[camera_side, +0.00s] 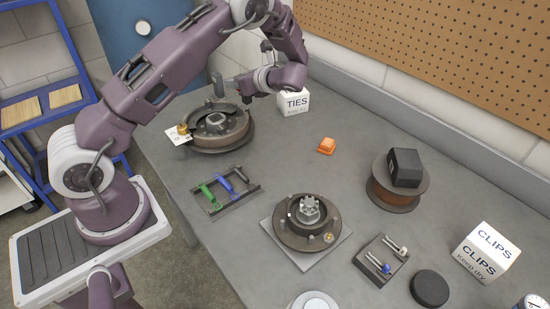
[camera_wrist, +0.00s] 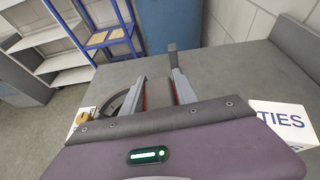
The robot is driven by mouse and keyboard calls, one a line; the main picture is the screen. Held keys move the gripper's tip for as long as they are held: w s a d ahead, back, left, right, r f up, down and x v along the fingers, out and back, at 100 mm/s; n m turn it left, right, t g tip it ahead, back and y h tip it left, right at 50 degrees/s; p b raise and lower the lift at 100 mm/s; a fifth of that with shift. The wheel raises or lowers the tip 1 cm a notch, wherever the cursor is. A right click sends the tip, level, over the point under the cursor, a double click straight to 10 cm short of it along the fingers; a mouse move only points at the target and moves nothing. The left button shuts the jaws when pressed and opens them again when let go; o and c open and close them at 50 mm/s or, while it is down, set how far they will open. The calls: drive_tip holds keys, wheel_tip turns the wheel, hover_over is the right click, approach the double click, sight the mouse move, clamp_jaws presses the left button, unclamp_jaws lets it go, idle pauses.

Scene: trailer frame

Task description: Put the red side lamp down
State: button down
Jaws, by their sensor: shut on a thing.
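My gripper (camera_side: 228,86) is at the far side of the table, above the back edge of the far drum and left of the TIES box. Only thin red strips show along the inner sides of the fingers; the rest of the lamp is largely hidden by the wrist housing. In the side view I cannot make the lamp out.
The far drum (camera_side: 233,139) has a white tag at its left. The TIES box (camera_side: 294,102), a rack with green and blue tools (camera_side: 226,188), a hub on a plate (camera_side: 309,222), a spool (camera_side: 393,195), a bolt tray (camera_side: 382,261) and the CLIPS box (camera_side: 486,252) stand around. The table's middle is clear.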

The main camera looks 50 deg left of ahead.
drive_tip(key=s+d+m, duration=0.1)
drive_tip(key=d, duration=1.4)
drive_tip(key=shift+t, duration=0.4)
drive_tip(key=f, duration=0.6)
drive_tip(key=d+f, duration=0.1)
drive_tip(key=f, duration=0.2)
drive_tip(key=shift+s+f, duration=0.2)
drive_tip(key=shift+f, duration=0.15)
drive_tip(key=shift+a, duration=0.1)
drive_tip(key=c, duration=0.9)
unclamp_jaws()
drive_tip(key=shift+f, duration=0.15)
drive_tip(key=shift+c, duration=0.2)
